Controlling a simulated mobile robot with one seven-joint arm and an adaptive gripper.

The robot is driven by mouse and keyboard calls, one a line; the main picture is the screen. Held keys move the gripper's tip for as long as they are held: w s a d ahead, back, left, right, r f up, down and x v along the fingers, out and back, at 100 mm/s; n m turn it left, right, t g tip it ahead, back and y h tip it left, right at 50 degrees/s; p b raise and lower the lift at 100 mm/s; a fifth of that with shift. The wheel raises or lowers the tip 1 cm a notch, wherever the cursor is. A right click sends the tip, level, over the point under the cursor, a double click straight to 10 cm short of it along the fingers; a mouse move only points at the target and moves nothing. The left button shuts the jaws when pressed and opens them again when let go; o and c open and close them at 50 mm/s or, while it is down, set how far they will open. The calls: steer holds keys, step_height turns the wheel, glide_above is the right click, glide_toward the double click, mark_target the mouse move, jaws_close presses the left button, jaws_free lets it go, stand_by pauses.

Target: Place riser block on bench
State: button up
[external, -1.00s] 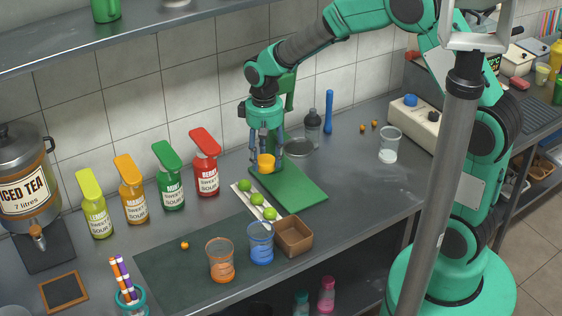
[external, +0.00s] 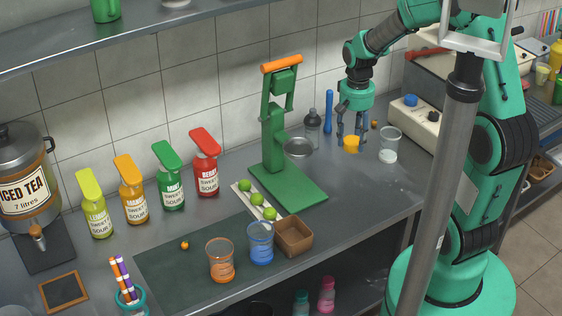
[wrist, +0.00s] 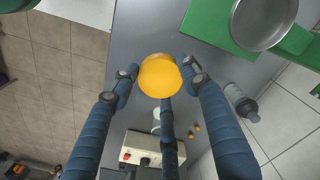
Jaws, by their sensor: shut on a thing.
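The riser block, a short yellow-orange cylinder (external: 351,144), is between the fingertips of my gripper (external: 351,136). In the wrist view the riser block (wrist: 160,76) shows as a round yellow face, gripped by the fingers (wrist: 158,80). My gripper is shut on it and points down over the right part of the grey bench (external: 350,196). I cannot tell exactly how high the block hangs above the bench. The green press (external: 274,140) with its orange handle stands to the left, its base plate bare.
A metal bowl (external: 298,147), dark bottle (external: 312,128) and blue stick (external: 329,112) stand left of the gripper. A glass with white contents (external: 389,146) and a cream machine (external: 415,118) are to the right. The bench in front is clear.

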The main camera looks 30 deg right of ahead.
steer(key=s+d+m, duration=0.8)
steer(key=s+d, duration=0.9)
steer(key=d, duration=0.1)
step_height(320, 180, down, 16)
steer(key=shift+w+a+f, duration=0.15)
steer(key=shift+a+f, duration=0.05)
steer(key=shift+a, duration=0.05)
steer(key=b, duration=0.3)
glide_above(412, 179)
steer(key=shift+s+a+f, duration=0.2)
steer(key=shift+s+f, duration=0.05)
steer(key=shift+f, duration=0.45)
steer(key=shift+w+d, duration=0.15)
steer(key=shift+w, duration=0.05)
steer(key=shift+w+d+f, duration=0.1)
steer(key=shift+w+f, duration=0.05)
steer(key=shift+f, duration=0.2)
steer(key=shift+f+b, duration=0.45)
steer(key=shift+f, duration=1)
